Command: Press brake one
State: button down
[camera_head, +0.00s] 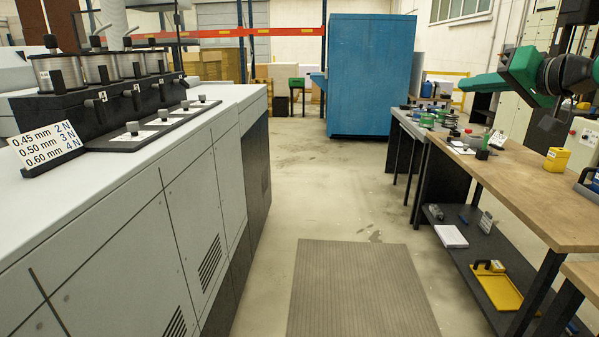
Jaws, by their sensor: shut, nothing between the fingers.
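Several spools of wire (105,67) stand in a black rack on the left machine. In front of it a black panel (110,140) carries a row of small dark knobs, such as the nearest one (132,128) and the farthest one (202,98). I cannot read which is brake one. A white sign (45,146) lists wire sizes and forces beside the panel. My gripper (478,84) is at the upper right, green and tapered, pointing left above the bench. It looks shut and empty, far from the panel.
A wooden bench (530,185) on the right holds small tools and a yellow container (556,160). A yellow tray (497,291) lies on its lower shelf. A blue cabinet (370,75) stands at the back. The aisle with a grey mat (360,290) is clear.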

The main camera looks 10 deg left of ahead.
aim_at(181, 81)
jog(key=i, duration=3.95)
jog(key=u, duration=2.45)
